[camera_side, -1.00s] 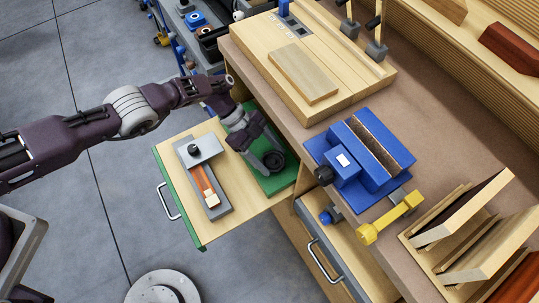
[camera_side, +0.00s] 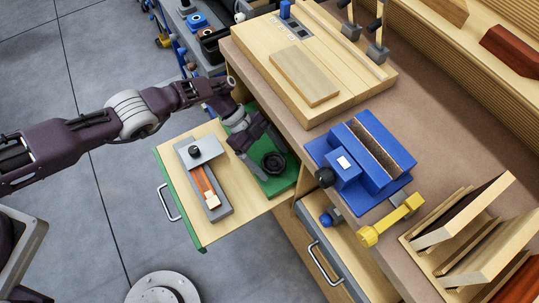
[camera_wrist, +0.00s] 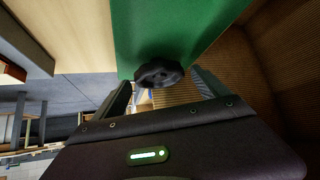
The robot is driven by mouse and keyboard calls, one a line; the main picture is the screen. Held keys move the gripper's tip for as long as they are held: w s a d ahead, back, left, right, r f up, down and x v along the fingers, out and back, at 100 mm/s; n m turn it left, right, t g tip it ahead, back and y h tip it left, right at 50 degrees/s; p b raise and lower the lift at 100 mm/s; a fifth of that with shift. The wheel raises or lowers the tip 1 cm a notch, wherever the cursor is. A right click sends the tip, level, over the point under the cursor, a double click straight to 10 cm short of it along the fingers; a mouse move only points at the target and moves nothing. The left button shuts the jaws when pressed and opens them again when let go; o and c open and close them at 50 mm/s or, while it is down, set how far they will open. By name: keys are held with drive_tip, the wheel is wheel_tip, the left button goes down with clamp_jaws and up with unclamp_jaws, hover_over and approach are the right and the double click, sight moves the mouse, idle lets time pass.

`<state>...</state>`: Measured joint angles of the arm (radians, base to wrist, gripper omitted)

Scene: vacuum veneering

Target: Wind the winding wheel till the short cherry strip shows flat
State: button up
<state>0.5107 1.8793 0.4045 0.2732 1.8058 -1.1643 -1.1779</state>
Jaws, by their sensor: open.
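The dark round winding wheel (camera_side: 273,162) sits on a green panel (camera_side: 277,184) in the pulled-out drawer. In the wrist view the wheel (camera_wrist: 160,73) lies ahead of my fingertips, roughly between them. My gripper (camera_side: 254,160) is open just left of the wheel, with nothing held; contact cannot be told. A reddish strip (camera_side: 202,181), likely the short cherry strip, lies in a grey holder (camera_side: 221,208) at the left of the drawer. A pale piece covers its near end. I cannot tell whether it is flat.
The drawer (camera_side: 240,214) has a green front and a metal handle. A blue vise (camera_side: 372,180) with a yellow-handled clamp stands on the bench to the right. A wooden board (camera_side: 304,76) lies behind. Upright panels stand at the lower right.

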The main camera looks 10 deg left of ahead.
drive_tip(key=v, duration=0.7)
